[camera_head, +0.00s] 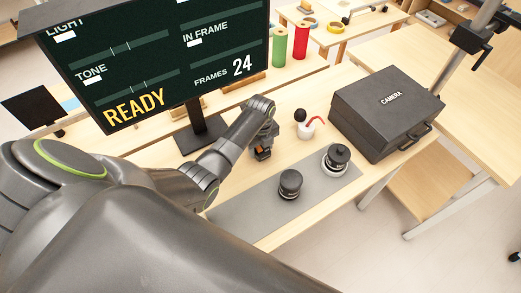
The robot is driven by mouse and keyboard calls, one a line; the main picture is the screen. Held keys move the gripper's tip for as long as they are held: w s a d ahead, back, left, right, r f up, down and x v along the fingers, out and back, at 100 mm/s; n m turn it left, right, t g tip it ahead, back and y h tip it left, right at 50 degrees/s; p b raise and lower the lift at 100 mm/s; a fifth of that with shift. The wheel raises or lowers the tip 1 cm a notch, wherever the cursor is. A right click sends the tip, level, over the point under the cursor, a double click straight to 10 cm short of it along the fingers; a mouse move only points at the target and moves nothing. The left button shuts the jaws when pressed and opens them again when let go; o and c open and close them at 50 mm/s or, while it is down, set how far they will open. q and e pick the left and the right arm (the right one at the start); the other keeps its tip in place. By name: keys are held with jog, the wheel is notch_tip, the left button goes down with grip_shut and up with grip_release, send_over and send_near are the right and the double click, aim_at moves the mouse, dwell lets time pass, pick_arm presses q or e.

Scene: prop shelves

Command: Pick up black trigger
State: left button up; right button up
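My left arm reaches in from the left, and its gripper (262,152) points down at the bench behind the grey mat (240,208). Its fingers are small and dark, with an orange patch beside them. I cannot tell whether they are apart or closed, or whether they touch anything. No black trigger can be made out with certainty; one under the gripper could be hidden by it. A small white item with a black round top and red tube (305,125) stands to the right of the gripper. My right gripper is not in view.
Two black lens-like cylinders (290,185) (336,158) stand on the mat. A dark CAMERA case (385,112) stands at the right. A monitor (150,60) stands behind my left arm. Red (301,40) and green (279,46) spools stand behind. The mat's left part is clear.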

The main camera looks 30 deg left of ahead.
pick_arm(q)
jog(key=c, duration=0.7)
jog(key=shift+r, duration=0.1)
